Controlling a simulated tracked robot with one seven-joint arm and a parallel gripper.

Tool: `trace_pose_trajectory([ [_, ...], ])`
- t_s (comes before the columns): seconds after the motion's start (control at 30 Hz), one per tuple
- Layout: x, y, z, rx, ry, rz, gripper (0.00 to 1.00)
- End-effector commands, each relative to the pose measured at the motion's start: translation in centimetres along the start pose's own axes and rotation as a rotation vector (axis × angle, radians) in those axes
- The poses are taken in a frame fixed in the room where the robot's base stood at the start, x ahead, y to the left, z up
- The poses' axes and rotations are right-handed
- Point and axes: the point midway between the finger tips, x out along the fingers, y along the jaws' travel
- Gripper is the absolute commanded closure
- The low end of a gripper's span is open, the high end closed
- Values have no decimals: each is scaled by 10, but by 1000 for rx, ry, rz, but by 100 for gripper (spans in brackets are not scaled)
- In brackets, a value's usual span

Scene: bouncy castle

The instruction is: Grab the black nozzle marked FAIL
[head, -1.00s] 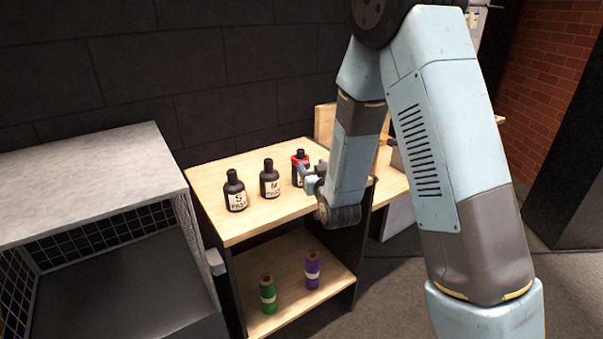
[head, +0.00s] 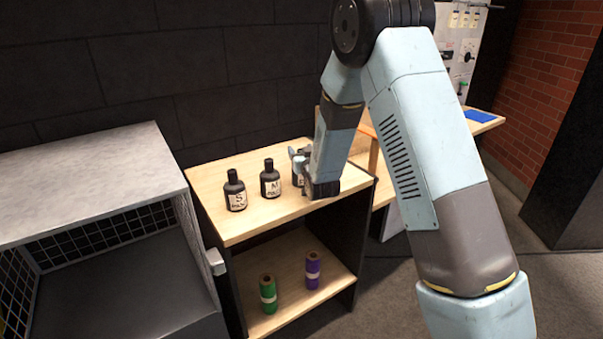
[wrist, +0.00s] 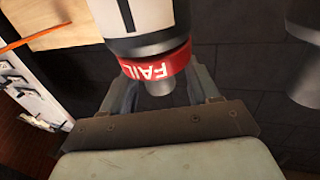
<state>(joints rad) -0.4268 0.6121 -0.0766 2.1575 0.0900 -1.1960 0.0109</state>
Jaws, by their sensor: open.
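Three black bottle-shaped nozzles stand upright in a row on the wooden top of a shelf unit in the head view. The left nozzle (head: 235,190) is labelled S and the middle nozzle (head: 270,178) is labelled M. The right nozzle (head: 298,181) is mostly hidden behind my gripper (head: 300,160). In the wrist view, a nozzle with a red band reading FAIL (wrist: 152,70) has its narrow tip between the two fingers of my gripper (wrist: 160,92). The fingers are open, one on each side of it. Whether either finger touches it is unclear.
The shelf unit (head: 235,222) has green (head: 268,293) and purple (head: 312,270) rolls on its lower shelf. A grey mesh-sided box (head: 80,175) stands to the left. A dark wall is close behind. Another dark nozzle (wrist: 303,60) shows at the wrist view's right edge.

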Motion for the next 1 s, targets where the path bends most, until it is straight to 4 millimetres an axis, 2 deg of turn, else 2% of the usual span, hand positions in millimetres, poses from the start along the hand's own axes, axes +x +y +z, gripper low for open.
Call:
trace_pose_trajectory([
  [0.27, 3, 0, 0, 0, -1, 0, 40],
  [0.9, 3, 1, 0, 0, -1, 1, 100],
  [1.0, 3, 1, 0, 0, -1, 1, 100],
])
